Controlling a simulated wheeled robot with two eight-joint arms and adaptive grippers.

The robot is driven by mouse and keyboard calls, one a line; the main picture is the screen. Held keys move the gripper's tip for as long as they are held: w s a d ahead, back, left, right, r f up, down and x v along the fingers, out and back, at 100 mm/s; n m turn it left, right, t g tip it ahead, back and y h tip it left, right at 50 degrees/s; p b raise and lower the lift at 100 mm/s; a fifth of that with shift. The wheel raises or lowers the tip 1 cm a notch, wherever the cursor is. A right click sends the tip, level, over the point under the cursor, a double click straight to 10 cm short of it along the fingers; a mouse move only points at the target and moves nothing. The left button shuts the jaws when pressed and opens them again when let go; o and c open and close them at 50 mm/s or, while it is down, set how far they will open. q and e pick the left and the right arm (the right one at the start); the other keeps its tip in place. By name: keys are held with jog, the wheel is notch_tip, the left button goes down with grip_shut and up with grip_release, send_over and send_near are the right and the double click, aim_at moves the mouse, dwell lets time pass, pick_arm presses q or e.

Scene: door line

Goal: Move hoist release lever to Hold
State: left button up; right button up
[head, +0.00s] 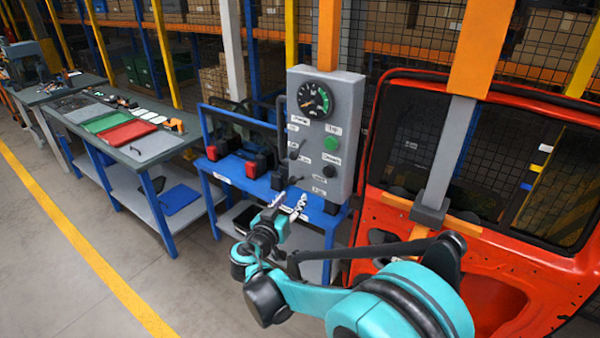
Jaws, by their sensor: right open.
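A grey control panel (348,120) stands upright at the middle, with small white labels too small to read. Two small dark levers show on its face, an upper lever (297,150) and a lower lever (294,180). I cannot tell which is the hoist release lever, nor read their positions. My right gripper (291,198) is open and empty, with its pale fingers pointing up just below the lower lever. It looks apart from the lever, though the depth is hard to judge. My left gripper is not in view.
The panel also carries a gauge (314,98), a green button (331,143) and a black knob (327,172). An orange-red door (485,255) hangs close at the right. A blue stand (235,178) holds power tools. A workbench (150,150) stands left; the floor in front is clear.

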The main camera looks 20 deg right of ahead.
aim_at(291, 182)
jog(key=shift+w+a+r+t, duration=0.3)
jog(key=shift+w+a+t, duration=0.1)
jog(key=shift+w, duration=0.15)
jog(key=shift+w+a+r+t, duration=0.3)
jog(key=shift+w+a, duration=0.1)
jog(key=shift+w, duration=0.15)
jog(key=x, duration=0.7)
jog(key=shift+d, duration=0.2)
grip_shut()
